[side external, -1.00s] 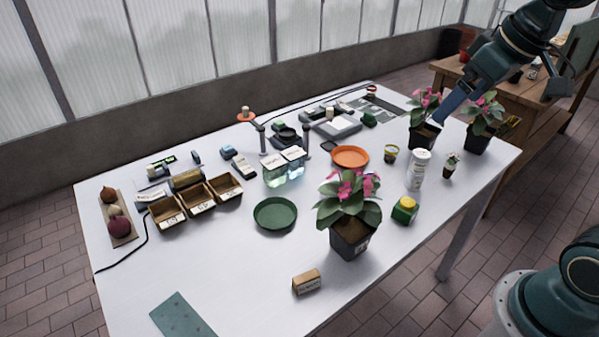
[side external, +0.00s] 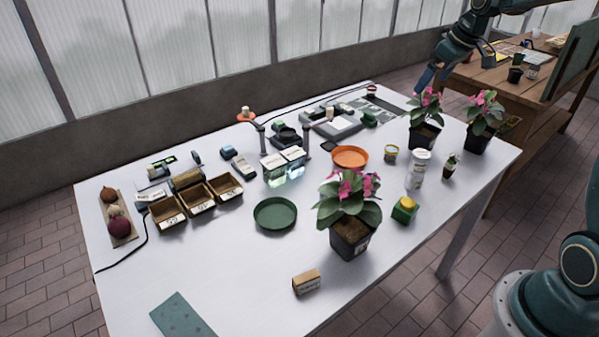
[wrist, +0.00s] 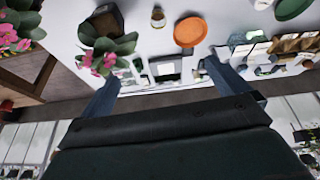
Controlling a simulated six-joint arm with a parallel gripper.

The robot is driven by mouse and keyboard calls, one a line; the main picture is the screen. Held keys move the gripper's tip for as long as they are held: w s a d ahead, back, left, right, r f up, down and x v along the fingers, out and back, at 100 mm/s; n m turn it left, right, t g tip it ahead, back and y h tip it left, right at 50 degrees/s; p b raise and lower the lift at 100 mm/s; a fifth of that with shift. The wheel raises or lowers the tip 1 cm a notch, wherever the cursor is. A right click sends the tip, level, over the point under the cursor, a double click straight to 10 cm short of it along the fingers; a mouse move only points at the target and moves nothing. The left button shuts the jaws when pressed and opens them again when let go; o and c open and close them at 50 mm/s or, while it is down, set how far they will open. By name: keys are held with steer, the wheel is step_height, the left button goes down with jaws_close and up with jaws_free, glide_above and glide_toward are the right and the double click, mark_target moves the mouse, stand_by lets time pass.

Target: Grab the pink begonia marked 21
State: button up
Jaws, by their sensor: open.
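Three potted pink begonias stand on the white table (side external: 250,290). The front one (side external: 348,203) is at the front right, with a small tag on its dark pot that I cannot read. The back-middle one (side external: 425,115) and the back-right one (side external: 483,115) stand near the far right corner; I can read no 21 on either. My gripper (side external: 424,80) is open and empty, above and behind the back-middle begonia. In the wrist view, my gripper (wrist: 162,72) has its fingers wide apart, with a begonia (wrist: 105,50) by the left finger and another (wrist: 15,35) at the left edge.
An orange saucer (side external: 350,157), a white bottle (side external: 419,168) and a small plant (side external: 450,167) stand near the begonias. A green saucer (side external: 275,226) and wooden seed boxes (side external: 199,199) lie left. A wooden bench (side external: 510,90) stands behind. The front table area is mostly clear.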

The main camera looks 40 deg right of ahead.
steer(key=d+f, duration=1)
steer(key=d, duration=0.4)
steer(key=shift+w+d+f, duration=0.2)
steer(key=shift+w+f, duration=0.1)
steer(key=shift+w, duration=0.15)
steer(key=shift+f, duration=0.1)
glide_above(422, 132)
steer(key=s, duration=0.3)
steer(key=shift+a+f, duration=0.1)
steer(key=shift+f, duration=3.75)
steer(key=shift+w, duration=0.1)
steer(key=shift+x, duration=2.6)
steer(key=shift+c, duration=0.4)
steer(key=c, duration=1.1)
